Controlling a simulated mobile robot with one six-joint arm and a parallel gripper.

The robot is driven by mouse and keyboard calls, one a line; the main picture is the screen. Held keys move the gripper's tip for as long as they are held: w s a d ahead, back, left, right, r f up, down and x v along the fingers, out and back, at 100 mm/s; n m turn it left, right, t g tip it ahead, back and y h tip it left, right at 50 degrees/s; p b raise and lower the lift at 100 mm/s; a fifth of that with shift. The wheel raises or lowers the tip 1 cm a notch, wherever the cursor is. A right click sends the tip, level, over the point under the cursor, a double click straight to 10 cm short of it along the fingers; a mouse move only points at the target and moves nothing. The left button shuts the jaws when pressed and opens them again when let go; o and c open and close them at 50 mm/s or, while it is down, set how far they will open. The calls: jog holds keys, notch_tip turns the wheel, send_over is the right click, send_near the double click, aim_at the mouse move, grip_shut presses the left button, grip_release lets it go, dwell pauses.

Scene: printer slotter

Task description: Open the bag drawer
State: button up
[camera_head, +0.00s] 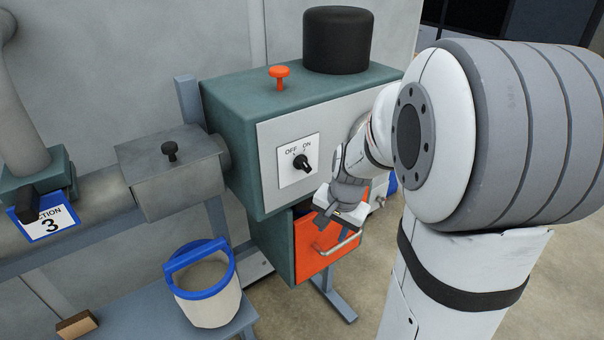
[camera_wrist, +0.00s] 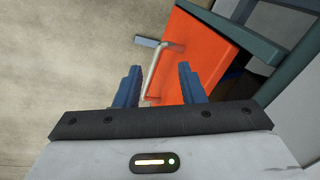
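The bag drawer has an orange front (camera_head: 318,258) below the teal machine, and it also shows in the wrist view (camera_wrist: 205,50). Its metal bar handle (camera_head: 338,245) shows in the wrist view too (camera_wrist: 156,70). My gripper (camera_head: 340,214) is just above the handle in the head view and covers part of the drawer front. In the wrist view my gripper (camera_wrist: 157,70) is open, with the handle between the two blue fingers in the picture. I see no clear contact. A dark gap shows beside the orange front; I cannot tell how far the drawer stands out.
The teal machine (camera_head: 240,130) carries an OFF/ON knob (camera_head: 301,162), a red button (camera_head: 279,76) and a black cylinder (camera_head: 337,40). A white bucket with a blue rim (camera_head: 209,300) stands on a low bench at left. Open floor lies in front of the drawer.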

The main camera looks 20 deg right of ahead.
jog(key=w+d+f+m, duration=0.1)
jog(key=d+f, duration=0.1)
jog(key=f, duration=0.2)
jog(key=w+d+f+m+p, duration=0.1)
jog(key=w+f+m, duration=0.1)
jog(key=f, duration=0.2)
jog(key=w+d+f+m, duration=0.1)
jog(key=w+d+f, duration=0.1)
jog(key=f, duration=0.1)
jog(key=shift+w+d+f+m+p, duration=0.2)
jog(key=shift+d+f+m+p, duration=0.15)
jog(key=shift+f+m, duration=0.05)
jog(key=shift+c, duration=0.3)
grip_shut()
jog(key=shift+r, duration=0.1)
